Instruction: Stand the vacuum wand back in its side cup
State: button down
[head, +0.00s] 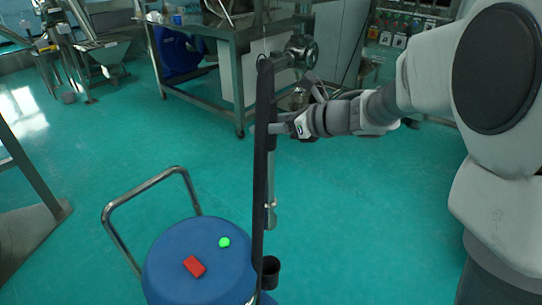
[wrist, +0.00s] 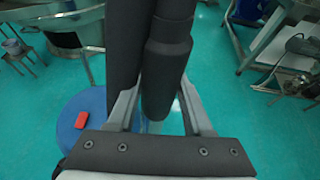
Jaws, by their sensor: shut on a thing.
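The vacuum wand has a dark grip that shows large in the wrist view (wrist: 166,60), between my gripper's two fingers. In the head view its pale metal tube (head: 271,190) hangs about upright below my gripper (head: 279,128), which is shut on the grip. A thick black hose (head: 259,180) runs down beside the wand and covers part of it. The side cup (head: 270,268) is a small dark cup on the right side of the blue vacuum drum (head: 165,270). The wand's lower end shows above the cup, apart from it.
A red block (head: 194,266) and a green ball-like knob (head: 224,242) are on the drum's top. A bent metal push handle (head: 150,197) rises behind the drum. A steel table (head: 225,35) stands at the back. The green floor around the drum is mostly clear.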

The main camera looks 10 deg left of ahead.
aim_at(273, 198)
notch_tip(273, 198, down, 20)
jog(key=b, duration=0.9)
dwell(0.4)
jog(key=shift+b, duration=0.6)
jog(key=shift+r, duration=0.1)
jog(key=shift+f+b, duration=0.3)
jog(key=shift+b, duration=0.35)
jog(key=shift+f, duration=0.1)
jog(key=shift+f+b, duration=1.15)
jog(key=shift+b, duration=0.35)
